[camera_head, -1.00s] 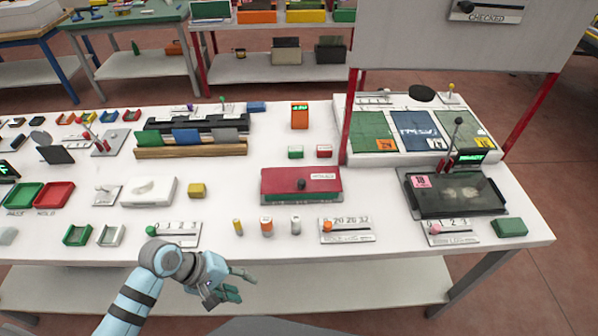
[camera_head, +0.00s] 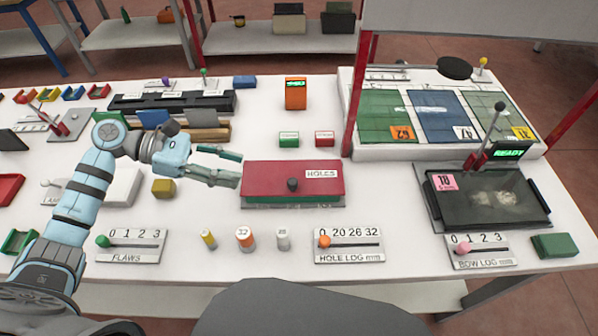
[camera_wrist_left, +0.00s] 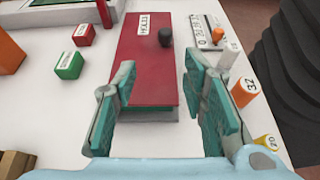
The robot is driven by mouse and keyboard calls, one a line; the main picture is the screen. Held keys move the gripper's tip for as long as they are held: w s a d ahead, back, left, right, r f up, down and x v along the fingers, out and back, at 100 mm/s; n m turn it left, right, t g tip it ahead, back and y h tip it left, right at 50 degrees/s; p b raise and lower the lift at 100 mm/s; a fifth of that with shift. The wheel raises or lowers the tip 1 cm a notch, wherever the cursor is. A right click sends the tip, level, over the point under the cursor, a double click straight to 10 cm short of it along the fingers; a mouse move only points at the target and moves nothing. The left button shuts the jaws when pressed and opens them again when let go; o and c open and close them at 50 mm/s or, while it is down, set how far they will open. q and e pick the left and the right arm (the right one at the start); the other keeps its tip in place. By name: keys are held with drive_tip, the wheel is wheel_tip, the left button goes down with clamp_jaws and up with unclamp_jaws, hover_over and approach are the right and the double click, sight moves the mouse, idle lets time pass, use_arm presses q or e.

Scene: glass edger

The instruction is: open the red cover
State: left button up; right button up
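The red cover (camera_head: 270,180), with a black knob (camera_head: 292,184) and a label reading HOLES, lies closed on a green and grey base (camera_head: 290,205). In the left wrist view the red cover (camera_wrist_left: 148,65) and its knob (camera_wrist_left: 166,37) lie ahead of the fingers. My left gripper (camera_head: 240,168) is open and empty, with its fingertips at the left end of the cover; I cannot tell whether they touch it. It also shows in the left wrist view (camera_wrist_left: 158,85), its two fingers spread apart. My right gripper is not in view.
Yellow, orange and white cylinders (camera_head: 245,238) stand in front of the cover, near the HOLE LOG slider (camera_head: 348,245). Small green (camera_head: 289,139) and red (camera_head: 325,138) blocks sit behind it. A dark glass-topped tray (camera_head: 488,195) stands to the right.

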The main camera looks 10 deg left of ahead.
use_arm(q)
approach(293, 181)
drive_tip(key=shift+s+d+f, duration=0.1)
drive_tip(key=shift+d+f, duration=0.3)
drive_tip(key=shift+d, duration=0.15)
drive_tip(key=shift+d+f, duration=0.35)
drive_tip(key=shift+d, duration=0.2)
drive_tip(key=x, duration=0.5)
drive_tip(key=b+x, duration=0.1)
drive_tip(key=x, duration=0.1)
drive_tip(key=shift+w+d+f, duration=0.1)
drive_tip(key=shift+w+f, duration=0.15)
drive_tip(key=shift+w, duration=0.25)
drive_tip(key=shift+s+d, duration=0.1)
drive_tip(key=shift+s, duration=0.05)
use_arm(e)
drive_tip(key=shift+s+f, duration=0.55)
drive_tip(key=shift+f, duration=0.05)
use_arm(q)
clamp_jaws()
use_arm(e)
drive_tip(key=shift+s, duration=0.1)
